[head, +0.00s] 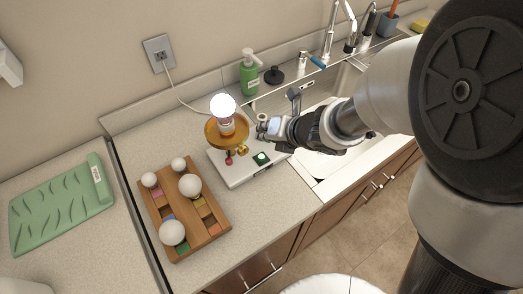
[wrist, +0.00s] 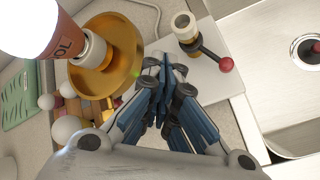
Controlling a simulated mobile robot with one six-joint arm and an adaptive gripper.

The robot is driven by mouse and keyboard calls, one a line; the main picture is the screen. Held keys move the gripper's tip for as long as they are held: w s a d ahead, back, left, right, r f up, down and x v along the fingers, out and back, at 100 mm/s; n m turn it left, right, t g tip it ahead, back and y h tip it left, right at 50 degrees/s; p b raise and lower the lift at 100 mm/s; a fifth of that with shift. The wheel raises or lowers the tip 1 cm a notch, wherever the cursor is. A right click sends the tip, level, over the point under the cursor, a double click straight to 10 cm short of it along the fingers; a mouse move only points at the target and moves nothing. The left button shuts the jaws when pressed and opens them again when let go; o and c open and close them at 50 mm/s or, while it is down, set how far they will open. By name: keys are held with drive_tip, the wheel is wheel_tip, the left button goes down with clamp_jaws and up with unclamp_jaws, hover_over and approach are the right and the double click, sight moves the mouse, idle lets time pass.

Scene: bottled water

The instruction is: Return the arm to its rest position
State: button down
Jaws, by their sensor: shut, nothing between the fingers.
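My gripper (head: 263,129) is at the end of my arm, which reaches in from the right over the counter. It is just right of the gold dish (head: 213,134) and above the white base under it. In the wrist view my gripper (wrist: 166,68) has its blue-grey fingers together, with nothing between them. The gold dish (wrist: 128,75) is close to the left of the fingers there. A small container with a bright white round top (head: 224,107) stands on the dish and shows at upper left in the wrist view (wrist: 55,35).
A white base (head: 237,178) carries the dish and a red-ended lever (wrist: 225,64). A wooden tray (head: 160,222) with several white balls lies left. A green soap bottle (head: 249,75) stands behind. The sink (head: 345,80) and faucet (head: 329,35) are right. A green mat (head: 62,205) lies far left.

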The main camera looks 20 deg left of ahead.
idle(0.3)
drive_tip(key=w+d+r+m+t+h, duration=0.3)
drive_tip(key=d+r+m, duration=0.3)
drive_tip(key=d+m, duration=0.15)
drive_tip(key=s+d+r+m+h, duration=0.2)
drive_tip(key=d+r+m+h, duration=0.1)
drive_tip(key=d+m, duration=0.45)
drive_tip(key=s+d+r+m+h, duration=0.2)
drive_tip(key=s+d+r+m, duration=0.15)
drive_tip(key=d+m, duration=0.35)
drive_tip(key=s+d+m+g, duration=0.1)
drive_tip(key=s+d+m, duration=0.1)
drive_tip(key=s+m, duration=0.6)
drive_tip(key=s+d+m+g, duration=0.2)
drive_tip(key=s+m, duration=0.6)
drive_tip(key=s, duration=0.2)
drive_tip(key=shift+s+d+r+g, duration=0.2)
drive_tip(key=shift+r+g, duration=0.1)
drive_tip(key=shift+r, duration=0.15)
